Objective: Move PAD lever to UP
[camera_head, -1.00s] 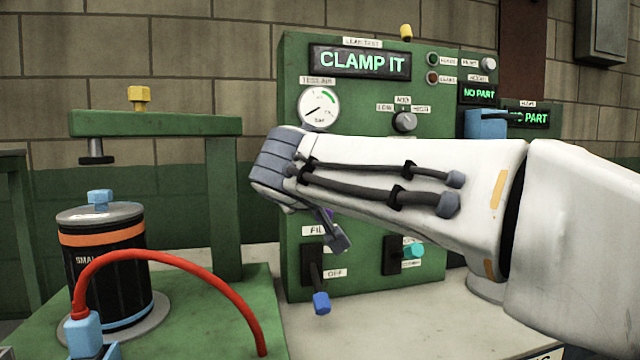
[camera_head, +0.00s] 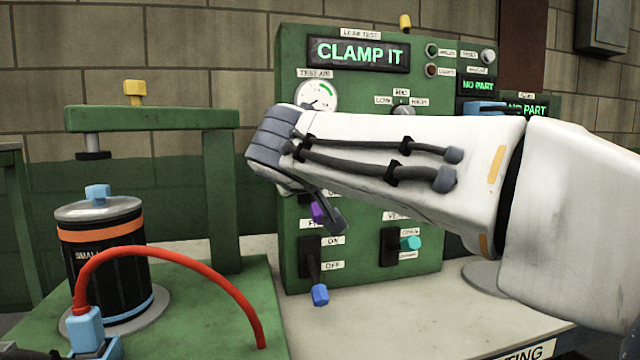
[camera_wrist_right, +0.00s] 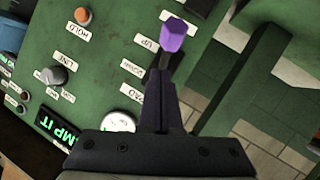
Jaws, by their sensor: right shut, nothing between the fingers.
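The PAD lever has a purple knob (camera_wrist_right: 173,38), seen just past my fingertips in the right wrist view. My left gripper is out of view.
The green panel (camera_head: 360,268) reads CLAMP IT. Below the PAD lever is a blue-tipped lever (camera_head: 320,294) pointing to OFF. A teal-knobbed lever (camera_head: 410,243) is to its right. A clamp stand with a canister (camera_head: 115,260) and red hose (camera_head: 175,256) fills the left.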

